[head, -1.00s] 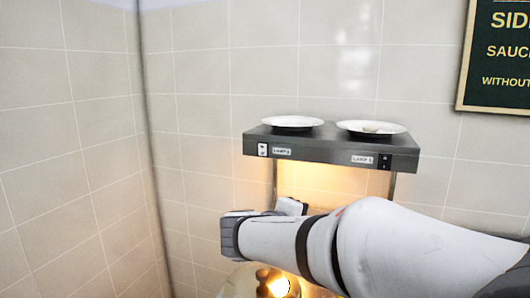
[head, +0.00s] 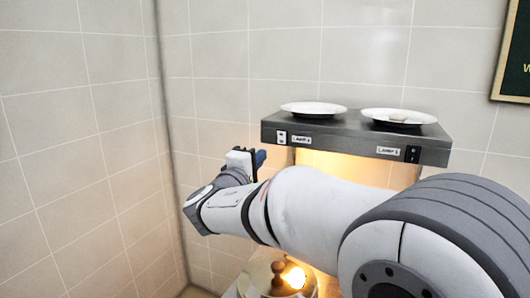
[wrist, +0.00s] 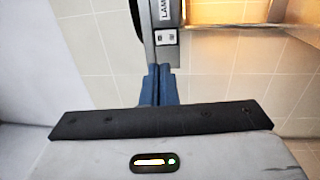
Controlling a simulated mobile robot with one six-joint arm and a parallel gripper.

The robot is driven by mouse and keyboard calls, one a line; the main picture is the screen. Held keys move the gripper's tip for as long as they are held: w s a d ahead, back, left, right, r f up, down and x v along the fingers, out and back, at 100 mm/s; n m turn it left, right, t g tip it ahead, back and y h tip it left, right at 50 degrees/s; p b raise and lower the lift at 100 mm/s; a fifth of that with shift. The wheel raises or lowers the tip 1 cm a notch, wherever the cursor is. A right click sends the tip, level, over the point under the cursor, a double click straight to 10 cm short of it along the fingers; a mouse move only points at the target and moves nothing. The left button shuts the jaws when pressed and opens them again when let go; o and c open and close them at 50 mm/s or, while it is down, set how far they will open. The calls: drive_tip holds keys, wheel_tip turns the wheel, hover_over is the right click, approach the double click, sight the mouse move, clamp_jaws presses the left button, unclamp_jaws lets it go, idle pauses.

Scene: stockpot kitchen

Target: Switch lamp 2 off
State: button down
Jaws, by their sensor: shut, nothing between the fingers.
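The dark heat-lamp shelf (head: 345,138) is on the back wall. The lamp 2 switch (head: 282,137), a white plate, sits at the left end of its front face, beside the "LAMP 2" label (head: 301,140). The switch also shows in the wrist view (wrist: 165,38), just beyond the fingertips. My gripper (head: 263,157) is shut and empty, its blue fingers just below and left of the switch in the head view. In the wrist view the fingers (wrist: 160,68) point at the switch, with a small gap in the picture; contact cannot be told. Warm light glows under the shelf.
The lamp 1 switch (head: 412,155), dark, is at the shelf's right end by its label (head: 388,151). Two white plates (head: 313,109) (head: 399,117) rest on top. A shiny domed lid (head: 262,279) is below my arm. A tiled wall stands at left.

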sight(282, 135)
drive_tip(key=p+x, duration=0.3)
drive_tip(key=x, duration=0.9)
drive_tip(key=shift+d, duration=0.1)
